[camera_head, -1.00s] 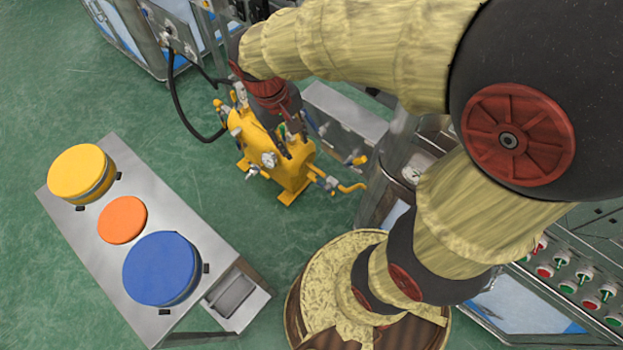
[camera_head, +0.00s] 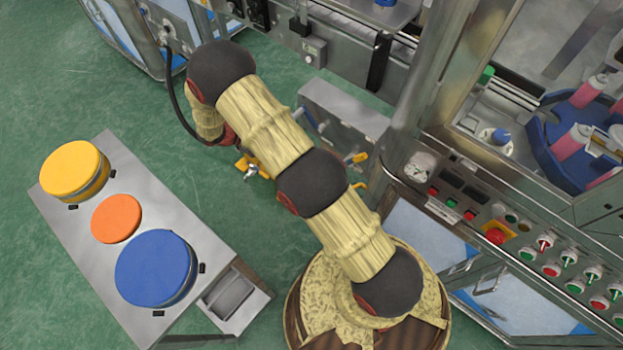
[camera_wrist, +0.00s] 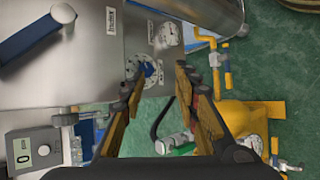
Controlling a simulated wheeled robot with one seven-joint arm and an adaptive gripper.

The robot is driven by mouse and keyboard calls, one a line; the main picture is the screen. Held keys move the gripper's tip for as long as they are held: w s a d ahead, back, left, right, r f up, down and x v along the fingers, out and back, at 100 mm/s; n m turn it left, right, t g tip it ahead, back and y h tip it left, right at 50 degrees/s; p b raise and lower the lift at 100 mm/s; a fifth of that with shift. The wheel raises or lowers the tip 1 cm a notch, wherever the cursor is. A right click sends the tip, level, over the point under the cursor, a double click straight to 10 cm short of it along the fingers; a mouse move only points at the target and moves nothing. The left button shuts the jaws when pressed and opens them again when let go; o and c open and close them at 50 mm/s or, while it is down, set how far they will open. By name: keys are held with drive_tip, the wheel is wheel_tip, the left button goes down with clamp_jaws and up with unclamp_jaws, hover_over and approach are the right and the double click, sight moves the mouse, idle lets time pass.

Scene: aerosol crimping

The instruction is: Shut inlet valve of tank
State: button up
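The yellow tank (camera_wrist: 240,118) shows at the lower right of the wrist view, partly behind my right finger. A white and green fitting (camera_wrist: 178,142) and a dark hose (camera_wrist: 157,122) lie beyond and below the fingers in the wrist view. I cannot tell which fitting is the inlet valve. My gripper (camera_wrist: 158,76) is open, with nothing seen between its fingers. In the head view it is hidden behind my arm.
A digital instrument (camera_wrist: 35,150) is at lower left. In the head view, a steel table (camera_head: 75,225) with coloured round lids stands left, and machine cabinets (camera_head: 430,245) stand right.

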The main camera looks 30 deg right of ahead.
wheel_tip(320, 180, down, 36)
drive_tip(key=s+d+n+t+h+b, duration=0.1)
drive_tip(key=d+n+t+h+b, duration=0.15)
drive_tip(key=t+h, duration=0.55)
drive_tip(key=d, duration=0.2)
drive_tip(key=w+d+t+y+b, duration=0.1)
drive_tip(key=d, duration=0.1)
drive_tip(key=w+d+n+y, duration=0.1)
drive_tip(key=d, duration=0.2)
drive_tip(key=shift+w+d+t+b, duration=0.1)
drive_tip(key=shift+w+t+b, duration=0.1)
drive_tip(key=shift+t+b, duration=0.1)
drive_tip(key=shift+c, duration=0.8)
clamp_jaws()
